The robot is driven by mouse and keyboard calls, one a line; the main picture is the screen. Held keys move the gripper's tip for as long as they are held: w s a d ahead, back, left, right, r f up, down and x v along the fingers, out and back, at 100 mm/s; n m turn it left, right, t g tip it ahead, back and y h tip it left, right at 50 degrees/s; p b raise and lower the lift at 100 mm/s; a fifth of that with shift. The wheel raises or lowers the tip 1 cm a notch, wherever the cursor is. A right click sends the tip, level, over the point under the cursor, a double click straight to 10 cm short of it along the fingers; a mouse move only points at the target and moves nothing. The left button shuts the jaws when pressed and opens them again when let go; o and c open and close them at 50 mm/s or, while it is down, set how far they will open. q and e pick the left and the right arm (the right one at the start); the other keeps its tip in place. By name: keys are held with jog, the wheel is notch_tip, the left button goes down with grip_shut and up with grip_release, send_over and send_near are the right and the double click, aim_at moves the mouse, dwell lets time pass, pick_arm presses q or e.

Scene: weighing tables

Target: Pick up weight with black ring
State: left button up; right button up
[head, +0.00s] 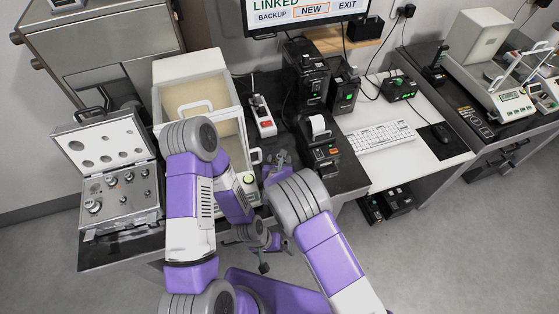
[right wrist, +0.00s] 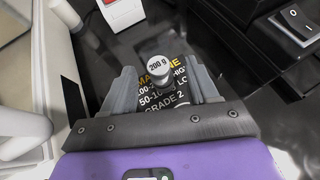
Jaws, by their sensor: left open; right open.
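A small silver weight with a white top marked "200 g" (right wrist: 157,66) stands on a dark surface in the right wrist view. It lies ahead of and between the fingers of my right gripper (right wrist: 162,88), which is open and not closed on it. A black ring on it cannot be made out. In the head view my right gripper (head: 277,165) is over the dark table between the balance and the printer; the weight cannot be made out there. My left gripper (head: 275,252) is open and empty, low in front of the table edge. Several silver weights (head: 120,190) sit in an open case.
The weight case (head: 100,145) stands at left, beside a glass-fronted balance (head: 190,68). A power strip (head: 263,118) and a black printer (head: 322,145) flank the narrow work spot. A keyboard (head: 380,136) is on the white desk to the right. Clear floor lies at lower right.

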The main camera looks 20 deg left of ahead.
jog(key=shift+r, duration=0.1)
grip_shut()
